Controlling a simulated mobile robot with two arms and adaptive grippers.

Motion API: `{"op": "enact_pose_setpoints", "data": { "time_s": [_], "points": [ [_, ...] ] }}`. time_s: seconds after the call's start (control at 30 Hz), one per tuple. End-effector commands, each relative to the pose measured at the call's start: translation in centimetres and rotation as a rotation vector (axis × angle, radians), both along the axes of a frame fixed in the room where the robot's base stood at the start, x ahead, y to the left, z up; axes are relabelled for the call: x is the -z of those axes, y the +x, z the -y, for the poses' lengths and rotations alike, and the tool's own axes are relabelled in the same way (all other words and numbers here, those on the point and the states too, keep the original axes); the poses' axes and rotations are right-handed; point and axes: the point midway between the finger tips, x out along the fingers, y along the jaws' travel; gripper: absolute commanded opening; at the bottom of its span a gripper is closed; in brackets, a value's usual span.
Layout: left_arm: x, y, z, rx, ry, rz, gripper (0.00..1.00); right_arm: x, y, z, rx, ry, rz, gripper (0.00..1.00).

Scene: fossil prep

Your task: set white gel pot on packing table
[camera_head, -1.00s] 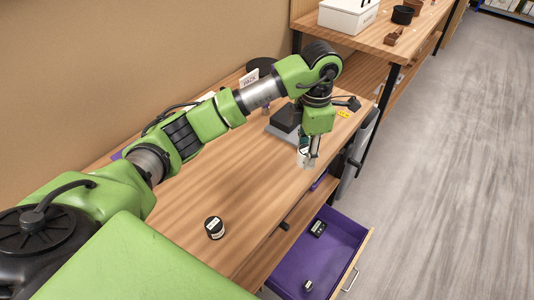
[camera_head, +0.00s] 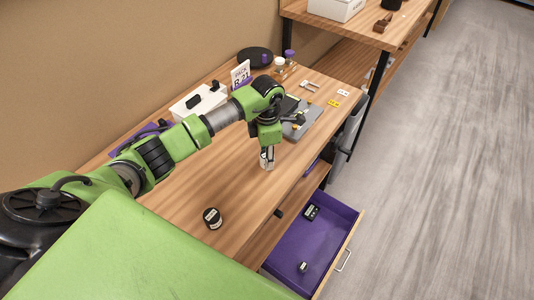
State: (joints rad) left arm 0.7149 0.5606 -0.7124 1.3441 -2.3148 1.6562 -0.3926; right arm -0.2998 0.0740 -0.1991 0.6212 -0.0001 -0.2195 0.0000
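The wooden table (camera_head: 180,195) in front of me carries a sign (camera_head: 241,75) that appears to read "PACK". My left gripper (camera_head: 267,164) points down above the middle of this table. Something whitish shows at its fingers, but I cannot tell whether it is a held pot or part of the gripper. A dark-lidded jar with a white label (camera_head: 213,218) stands on the near part of the table. A small white-topped jar (camera_head: 279,63) stands at the back beside a purple-topped one (camera_head: 289,56). I cannot tell which is the white gel pot. My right gripper is out of view.
An open purple drawer (camera_head: 325,235) below the table's right edge holds a small dark device (camera_head: 312,211) and a small pot-like item (camera_head: 303,267). A grey device (camera_head: 303,122), a white box (camera_head: 197,101) and a black round object (camera_head: 255,57) stand farther back. A second table (camera_head: 345,38) lies beyond.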

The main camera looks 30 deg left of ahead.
Motion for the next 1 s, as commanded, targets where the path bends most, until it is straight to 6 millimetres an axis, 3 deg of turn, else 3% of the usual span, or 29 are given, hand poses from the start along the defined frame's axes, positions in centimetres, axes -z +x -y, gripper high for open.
{"op": "enact_pose_setpoints", "data": {
  "time_s": [0.27,0.3,0.33,0.8,1.0],
  "points": [
    [0.4,0.0,0.0,0.0,0.0,0.001,0.1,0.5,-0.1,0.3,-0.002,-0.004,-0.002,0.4],
    [0.3,0.0,0.0,0.0,-0.001,0.001,0.39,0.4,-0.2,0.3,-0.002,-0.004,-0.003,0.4],
    [0.2,0.0,0.0,0.0,-0.001,0.001,0.47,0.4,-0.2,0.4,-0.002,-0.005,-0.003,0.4],
    [-0.5,0.1,0.0,0.0,-0.001,0.004,0.48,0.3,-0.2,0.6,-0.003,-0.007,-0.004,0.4],
    [-4.1,0.3,-0.1,0.0,0.001,0.007,0.48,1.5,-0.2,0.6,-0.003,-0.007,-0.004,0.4]
  ]
}}
